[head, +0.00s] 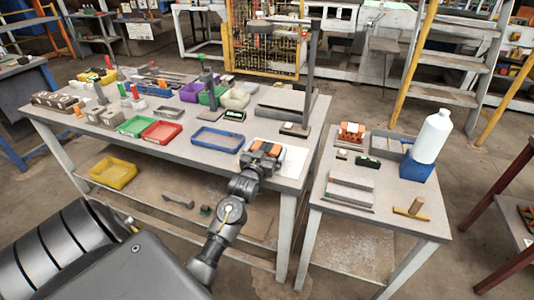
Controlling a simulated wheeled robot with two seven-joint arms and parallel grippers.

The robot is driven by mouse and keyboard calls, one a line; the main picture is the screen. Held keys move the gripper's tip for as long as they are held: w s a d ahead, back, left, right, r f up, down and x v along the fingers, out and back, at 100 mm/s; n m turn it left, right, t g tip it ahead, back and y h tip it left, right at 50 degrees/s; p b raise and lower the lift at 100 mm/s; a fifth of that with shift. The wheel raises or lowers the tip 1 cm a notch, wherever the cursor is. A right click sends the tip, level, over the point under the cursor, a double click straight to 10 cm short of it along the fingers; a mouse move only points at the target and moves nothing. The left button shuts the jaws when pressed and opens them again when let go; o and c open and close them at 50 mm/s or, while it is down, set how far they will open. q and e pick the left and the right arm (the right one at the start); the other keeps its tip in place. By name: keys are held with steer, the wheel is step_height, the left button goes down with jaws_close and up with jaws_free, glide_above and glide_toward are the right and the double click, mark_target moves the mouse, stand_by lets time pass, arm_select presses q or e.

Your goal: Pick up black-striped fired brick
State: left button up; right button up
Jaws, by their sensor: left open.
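An orange-red fired brick (276,150) with dark bands across it lies on a white sheet near the front right corner of the large table. I cannot tell which dark parts are stripes and which are my fingers. My left gripper (264,154) is open at this brick, its fingers over or beside it; contact cannot be made out. The gripper hides part of the brick. A second orange brick (351,131), with holes or light marks, stands on the smaller right table. My right gripper is not in view.
The white sheet (293,163) lies on the large table (222,166). A blue tray (218,139) is left of the gripper, and a tall dark stand (309,75) rises behind. The right table (405,188) holds a white bottle (433,137) and a hammer (411,209).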

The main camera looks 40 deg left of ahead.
arm_select(q)
steer(key=c, duration=1)
